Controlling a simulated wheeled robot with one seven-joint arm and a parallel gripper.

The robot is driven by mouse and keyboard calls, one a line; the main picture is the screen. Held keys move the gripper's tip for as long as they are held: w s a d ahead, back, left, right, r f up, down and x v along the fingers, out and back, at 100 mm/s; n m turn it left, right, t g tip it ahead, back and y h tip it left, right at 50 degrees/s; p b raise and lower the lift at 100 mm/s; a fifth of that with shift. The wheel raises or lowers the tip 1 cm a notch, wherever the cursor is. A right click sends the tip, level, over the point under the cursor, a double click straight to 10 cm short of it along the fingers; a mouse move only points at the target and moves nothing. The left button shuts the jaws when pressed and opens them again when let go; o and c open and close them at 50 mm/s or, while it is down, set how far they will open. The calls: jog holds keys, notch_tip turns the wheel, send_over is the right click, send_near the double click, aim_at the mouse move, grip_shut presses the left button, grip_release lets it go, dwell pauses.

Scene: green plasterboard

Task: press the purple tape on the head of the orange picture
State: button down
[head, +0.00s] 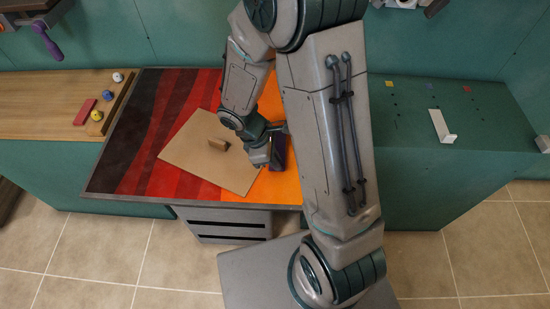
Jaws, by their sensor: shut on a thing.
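My gripper (268,154) is low over the orange right part of the striped tabletop, beside the right edge of a tan board. A dark purplish block-like thing (279,150) shows at its fingers, and the gripper is shut on it. I cannot tell whether this thing is the purple tape or whether it touches the surface. The striped top runs from black through red to orange (285,188). My arm hides the tabletop's right part, and no separate orange picture is clear.
A wooden counter (40,105) at left holds a red block (85,111) and small yellow, blue and white round things. A green counter (430,165) at right has small coloured squares, dark dots and a white bracket (441,126). Grey drawers (225,224) stand below the tabletop.

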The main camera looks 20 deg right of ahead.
jog(key=shift+f, duration=0.2)
dwell(0.4)
jog(key=c, duration=1.4)
grip_release()
jog(key=shift+c, duration=0.2)
jog(key=v, duration=1.4)
jog(key=shift+d, duration=0.1)
jog(key=s+d+r+m+t+y, duration=0.4)
jog(key=s+d+r+m, duration=0.3)
jog(key=m, duration=0.7)
jog(key=s+r, duration=0.1)
jog(key=s, duration=0.1)
jog(key=shift+s+d, duration=0.3)
jog(key=shift+s, duration=0.1)
